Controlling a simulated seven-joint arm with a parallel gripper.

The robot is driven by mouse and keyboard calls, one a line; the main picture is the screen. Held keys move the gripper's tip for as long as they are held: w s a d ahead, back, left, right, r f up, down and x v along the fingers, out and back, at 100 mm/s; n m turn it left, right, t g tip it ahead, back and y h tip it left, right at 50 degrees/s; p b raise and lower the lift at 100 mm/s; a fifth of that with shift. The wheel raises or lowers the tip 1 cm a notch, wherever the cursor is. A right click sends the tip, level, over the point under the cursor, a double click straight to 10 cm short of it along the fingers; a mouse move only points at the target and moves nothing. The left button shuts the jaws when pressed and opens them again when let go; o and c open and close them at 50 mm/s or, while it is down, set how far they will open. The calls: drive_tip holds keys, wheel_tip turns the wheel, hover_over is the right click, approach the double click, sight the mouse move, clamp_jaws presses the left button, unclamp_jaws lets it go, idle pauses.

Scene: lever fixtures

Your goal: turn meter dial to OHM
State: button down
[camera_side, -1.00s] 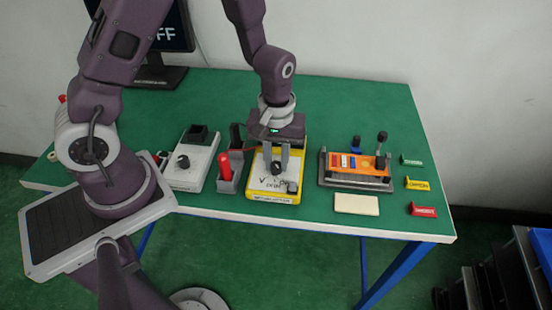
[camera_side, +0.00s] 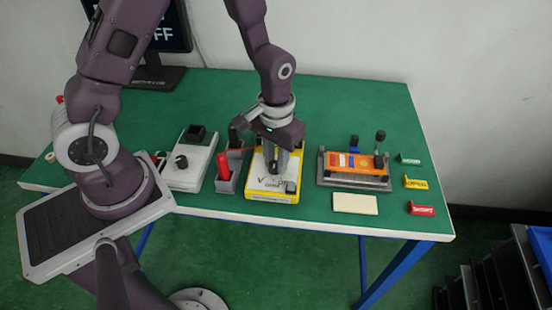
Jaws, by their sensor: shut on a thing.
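The yellow meter (camera_side: 272,196) with a white face lies on the green table (camera_side: 330,105), near its front edge. Its dark dial is at the middle of the face and is mostly hidden by my fingers. My gripper (camera_side: 274,170) points down over the meter and is shut on the dial. The gripper is turned at an angle to the meter's sides. The lettering on the face is too small and too covered to tell which mark the dial points to.
A grey holder (camera_side: 228,185) with a red probe (camera_side: 223,166) stands close to the meter's left. Beyond it is a white box (camera_side: 187,177) with a black knob. On the right are an orange board (camera_side: 351,162), a cream block (camera_side: 355,203) and green, yellow and red labels (camera_side: 421,208).

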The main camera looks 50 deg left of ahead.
sight(276, 163)
idle(0.3)
drive_tip(key=c, duration=1.2)
unclamp_jaws()
drive_tip(key=shift+c, duration=0.2)
drive_tip(key=shift+r, duration=0.1)
wheel_tip(276, 163, up, 7)
drive_tip(key=shift+r, duration=0.15)
drive_tip(key=s+a+r+m+t, duration=0.1)
drive_tip(key=s+r+m+t, duration=0.2)
drive_tip(key=s+r, duration=1.3)
drive_tip(key=r+t, duration=0.1)
drive_tip(key=t, duration=0.1)
drive_tip(key=shift+a+r+t, duration=0.2)
drive_tip(key=shift+a+t, duration=0.1)
